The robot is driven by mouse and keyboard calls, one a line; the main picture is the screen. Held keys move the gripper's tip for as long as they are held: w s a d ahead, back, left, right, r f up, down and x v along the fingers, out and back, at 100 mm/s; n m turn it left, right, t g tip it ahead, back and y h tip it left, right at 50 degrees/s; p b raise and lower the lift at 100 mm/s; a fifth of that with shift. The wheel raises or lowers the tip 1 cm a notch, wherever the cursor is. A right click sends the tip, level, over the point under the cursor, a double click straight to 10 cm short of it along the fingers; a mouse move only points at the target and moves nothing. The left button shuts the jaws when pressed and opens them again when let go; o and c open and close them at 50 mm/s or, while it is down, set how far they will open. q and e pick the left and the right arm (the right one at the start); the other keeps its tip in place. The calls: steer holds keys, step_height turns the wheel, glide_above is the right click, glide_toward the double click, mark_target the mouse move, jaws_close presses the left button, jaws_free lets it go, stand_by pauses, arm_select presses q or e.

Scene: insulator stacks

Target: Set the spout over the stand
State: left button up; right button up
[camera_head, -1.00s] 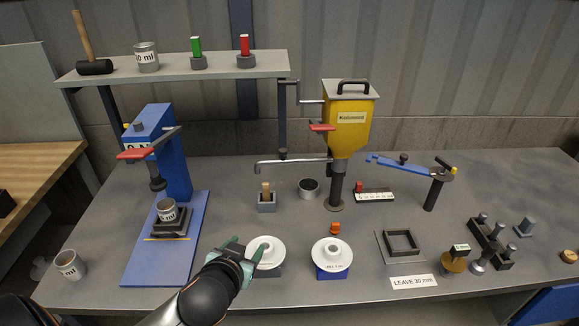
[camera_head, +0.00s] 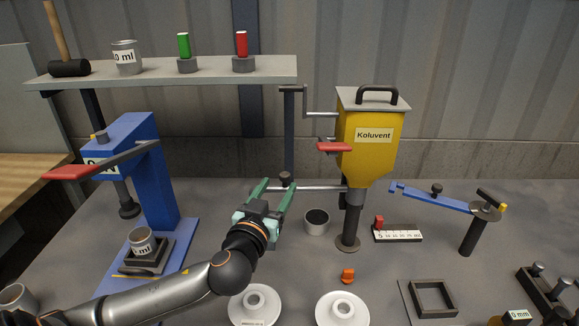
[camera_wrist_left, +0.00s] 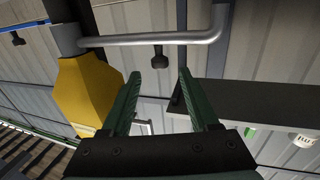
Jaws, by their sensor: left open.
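The spout (camera_head: 318,188) is a thin metal pipe that runs left from the yellow dispenser (camera_head: 372,135). A dark knob (camera_head: 285,177) sits on it; its left end is hidden by my gripper in the head view. My left gripper (camera_head: 276,184) is open and empty, its fingertips near the knob. In the left wrist view the spout (camera_wrist_left: 150,40) crosses beyond the fingertips, and the knob (camera_wrist_left: 160,57) lies ahead between the fingers, apparently apart from them. Two white discs (camera_head: 256,298) (camera_head: 343,310) lie at the front; I cannot tell which thing is the stand. My right gripper is out of view.
A dark cup (camera_head: 316,223) stands right of my gripper. A blue press (camera_head: 160,175) is at left. A grey shelf (camera_head: 170,75) overhangs behind, with a post near the spout. A blue lever arm (camera_head: 440,199) on a post stands right. An orange piece (camera_head: 347,275) lies in front of the dispenser.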

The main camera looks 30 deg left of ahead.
mark_target(286, 172)
arm_select(q)
steer(key=p+x, duration=0.1)
steer(key=x, duration=0.8)
jaws_close()
stand_by(0.4)
steer(key=shift+a, duration=0.1)
stand_by(0.8)
